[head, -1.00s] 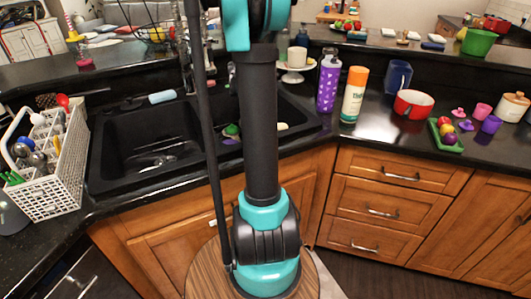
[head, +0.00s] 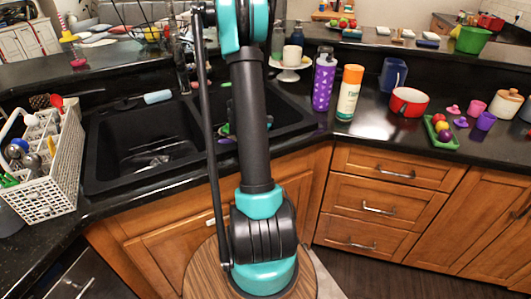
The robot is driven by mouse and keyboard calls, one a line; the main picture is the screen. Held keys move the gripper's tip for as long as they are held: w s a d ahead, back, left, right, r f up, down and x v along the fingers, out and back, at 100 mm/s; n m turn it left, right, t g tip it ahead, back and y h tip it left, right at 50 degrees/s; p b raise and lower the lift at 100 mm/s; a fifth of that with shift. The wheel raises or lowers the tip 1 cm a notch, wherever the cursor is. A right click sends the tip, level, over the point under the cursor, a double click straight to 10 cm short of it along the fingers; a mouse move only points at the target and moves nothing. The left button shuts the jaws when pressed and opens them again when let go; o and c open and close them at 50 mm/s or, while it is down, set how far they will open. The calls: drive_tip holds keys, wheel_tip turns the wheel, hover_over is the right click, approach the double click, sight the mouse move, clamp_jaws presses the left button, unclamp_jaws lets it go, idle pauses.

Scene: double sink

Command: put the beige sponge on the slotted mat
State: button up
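I cannot make out the beige sponge for certain. A small beige piece showed in the right basin a second ago; that spot is now behind my arm. Small pale blocks lie on the raised back ledge, one (head: 397,40) near the middle and a blue-and-white one (head: 428,42) to its right; they are too small to name surely. I cannot pick out a slotted mat. My arm rises through the middle of the head view and hides part of the right basin (head: 290,112). My gripper does not show, so I cannot see what it holds.
The left basin (head: 110,150) is beside a white utensil rack (head: 50,180). A purple bottle (head: 323,82), an orange-capped bottle (head: 349,92), a blue mug (head: 393,74), a red pot (head: 408,102) and a green tray (head: 452,142) stand on the right counter.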

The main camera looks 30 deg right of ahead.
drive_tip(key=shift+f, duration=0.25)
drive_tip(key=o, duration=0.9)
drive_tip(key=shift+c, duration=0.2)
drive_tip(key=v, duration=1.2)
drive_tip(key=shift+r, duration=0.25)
